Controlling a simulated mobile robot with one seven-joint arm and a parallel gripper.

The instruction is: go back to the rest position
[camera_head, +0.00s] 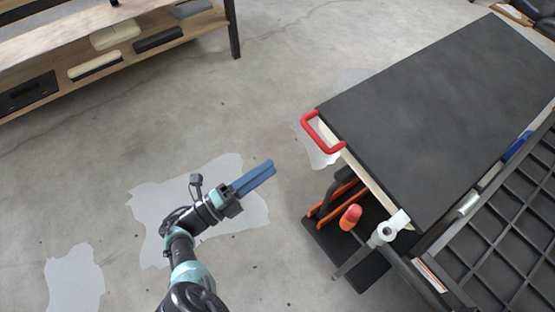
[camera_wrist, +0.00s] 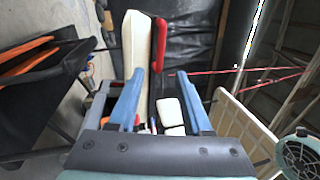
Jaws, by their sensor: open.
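My gripper (camera_head: 255,178) is at the lower middle of the head view, held over bare floor. Its blue fingers also show in the wrist view (camera_wrist: 165,100), spread apart with nothing gripped between them. In the head view it is left of the cart and apart from it. The cart has a dark flat roof panel (camera_head: 440,110) with a red handle (camera_head: 322,132) on its near left corner. In the wrist view a red handle (camera_wrist: 157,50) and a pale panel edge (camera_wrist: 135,40) appear beyond the fingers.
A dark lower shelf (camera_head: 345,250) under the panel carries an orange-red object (camera_head: 350,217). A grey bracket (camera_head: 388,231) and a black gridded frame (camera_head: 500,240) stand at the right. A wooden shelf unit (camera_head: 110,65) is at the upper left. The floor between is clear, with pale patches.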

